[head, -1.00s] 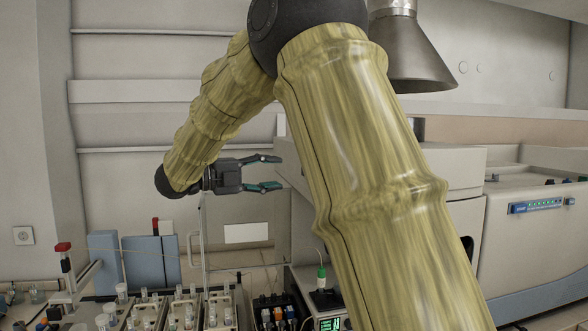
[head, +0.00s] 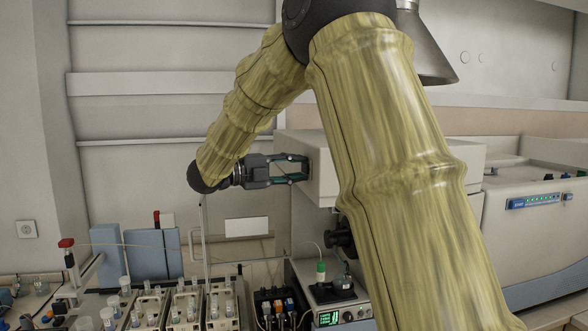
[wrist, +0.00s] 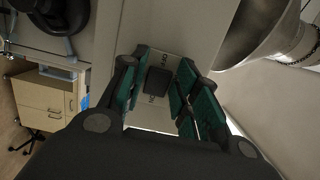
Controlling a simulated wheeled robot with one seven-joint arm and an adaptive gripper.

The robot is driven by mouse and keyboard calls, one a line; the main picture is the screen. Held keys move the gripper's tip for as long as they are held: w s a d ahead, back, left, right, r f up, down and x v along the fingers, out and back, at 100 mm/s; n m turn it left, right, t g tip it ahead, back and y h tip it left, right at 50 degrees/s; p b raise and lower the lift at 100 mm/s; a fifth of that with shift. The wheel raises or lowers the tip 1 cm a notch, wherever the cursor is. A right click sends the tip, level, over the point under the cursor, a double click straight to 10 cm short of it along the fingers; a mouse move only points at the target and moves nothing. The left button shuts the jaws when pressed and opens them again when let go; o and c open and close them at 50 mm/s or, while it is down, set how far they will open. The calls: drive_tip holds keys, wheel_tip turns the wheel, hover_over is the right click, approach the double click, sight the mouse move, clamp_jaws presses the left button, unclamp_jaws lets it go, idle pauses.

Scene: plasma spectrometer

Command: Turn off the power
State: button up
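A dark rocker switch (wrist: 158,80) sits on a light plate (wrist: 172,62) with lettering that appears to read ON and OFF, on the side of the instrument, in the wrist view. My gripper (head: 303,169) is open, with its teal-padded fingers at the left side of the pale instrument (head: 400,165) in the head view. In the wrist view the fingers (wrist: 163,68) stand on either side of the switch, with nothing held between them. I cannot tell whether the fingertips touch the plate. In the head view the switch is hidden, and my arm covers part of the instrument.
A metal exhaust hood (head: 432,50) hangs above the instrument; it also shows close at the right in the wrist view (wrist: 255,35). Below my gripper are racks of vials (head: 180,308), a small device with a green display (head: 328,317) and a green-capped bottle (head: 321,271).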

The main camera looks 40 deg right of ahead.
drive_tip(key=c, duration=0.5)
drive_tip(key=shift+o, duration=0.2)
drive_tip(key=shift+f, duration=0.1)
drive_tip(key=shift+f+g+b, duration=0.1)
drive_tip(key=shift+g+b, duration=0.2)
drive_tip(key=shift+b, duration=0.15)
drive_tip(key=shift+w+d+m+g+y+b, duration=0.1)
drive_tip(key=shift+m+g+y+b, duration=0.2)
drive_tip(key=shift+m+b, duration=0.1)
drive_tip(key=o, duration=1)
